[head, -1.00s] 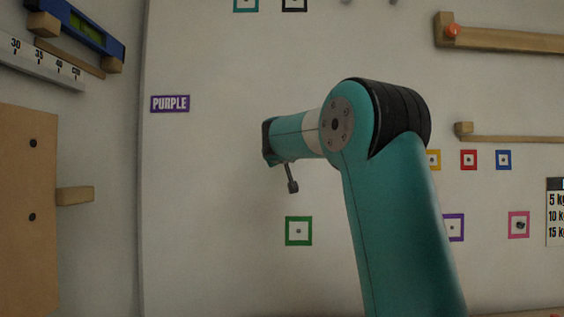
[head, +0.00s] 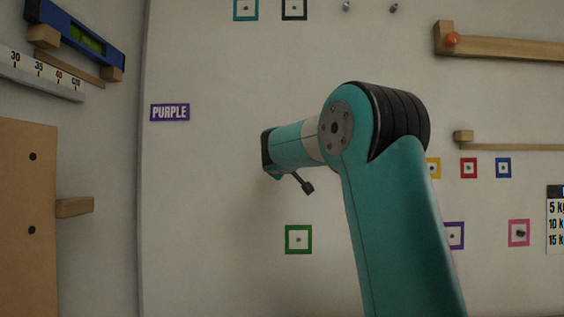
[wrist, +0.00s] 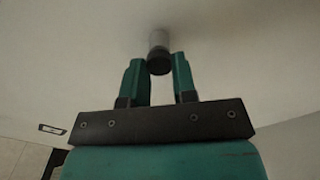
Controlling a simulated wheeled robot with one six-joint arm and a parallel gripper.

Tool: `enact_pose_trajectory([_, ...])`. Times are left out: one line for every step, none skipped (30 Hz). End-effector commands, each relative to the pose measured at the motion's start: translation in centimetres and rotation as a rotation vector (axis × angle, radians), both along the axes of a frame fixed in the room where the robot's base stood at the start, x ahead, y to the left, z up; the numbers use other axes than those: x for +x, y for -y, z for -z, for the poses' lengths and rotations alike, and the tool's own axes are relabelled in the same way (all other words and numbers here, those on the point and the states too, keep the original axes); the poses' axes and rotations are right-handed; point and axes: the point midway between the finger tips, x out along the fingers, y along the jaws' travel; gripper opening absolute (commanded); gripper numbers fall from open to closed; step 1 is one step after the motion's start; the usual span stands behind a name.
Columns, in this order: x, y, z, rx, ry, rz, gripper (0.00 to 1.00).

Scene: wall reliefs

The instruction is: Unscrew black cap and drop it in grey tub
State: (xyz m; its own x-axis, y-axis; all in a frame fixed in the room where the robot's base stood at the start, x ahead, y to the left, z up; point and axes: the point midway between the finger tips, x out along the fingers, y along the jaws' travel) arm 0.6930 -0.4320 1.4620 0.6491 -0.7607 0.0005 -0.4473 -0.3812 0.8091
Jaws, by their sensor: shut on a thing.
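In the wrist view, the black cap (wrist: 159,62) sits between the two teal fingertips of my gripper (wrist: 158,70). My gripper is shut on it. The cap meets the end of a pale grey cylinder (wrist: 158,39) that stands out from the pale wall. I see no gap between the cap and the cylinder, but I cannot tell how firmly the cap is threaded. In the head view, my arm hides the fingers, the cap and the cylinder. The grey tub is not in either view.
The pale wall carries a purple label (head: 170,112), a green square frame (head: 298,240) and several other coloured frames. Wooden ledges (head: 500,42) stick out at upper right. At left are a tan board with a peg (head: 75,207) and a blue spirit level (head: 75,39).

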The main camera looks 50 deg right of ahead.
Motion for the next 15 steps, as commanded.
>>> enact_pose_trajectory([0.07,-0.06,0.06,0.001,0.0,-0.002,0.08])
enact_pose_trajectory([0.07,-0.06,0.06,0.001,0.0,-0.002,0.08])
enact_pose_trajectory([0.07,-0.06,0.06,0.001,0.0,-0.002,0.08])
enact_pose_trajectory([0.07,-0.06,0.03,-0.002,-0.004,-0.002,0.08])
enact_pose_trajectory([0.07,-0.07,-0.01,-0.011,-0.016,-0.003,0.08])
enact_pose_trajectory([0.07,-0.08,-0.08,-0.034,-0.042,-0.003,0.08])
enact_pose_trajectory([0.07,-0.09,-0.12,-0.057,-0.072,-0.002,0.08])
enact_pose_trajectory([0.07,-0.1,-0.16,-0.086,-0.107,-0.003,0.08])
enact_pose_trajectory([0.08,-0.11,-0.22,-0.128,-0.155,-0.003,0.08])
enact_pose_trajectory([0.08,-0.12,-0.2,-0.16,-0.192,-0.003,0.08])
enact_pose_trajectory([0.07,-0.13,-0.16,-0.188,-0.226,-0.004,0.08])
enact_pose_trajectory([0.07,-0.14,-0.11,-0.223,-0.266,-0.004,0.08])
enact_pose_trajectory([0.07,-0.14,-0.08,-0.244,-0.291,-0.004,0.08])
enact_pose_trajectory([0.06,-0.15,-0.04,-0.262,-0.311,-0.003,0.08])
enact_pose_trajectory([0.07,-0.15,0.04,-0.278,-0.329,-0.002,0.08])
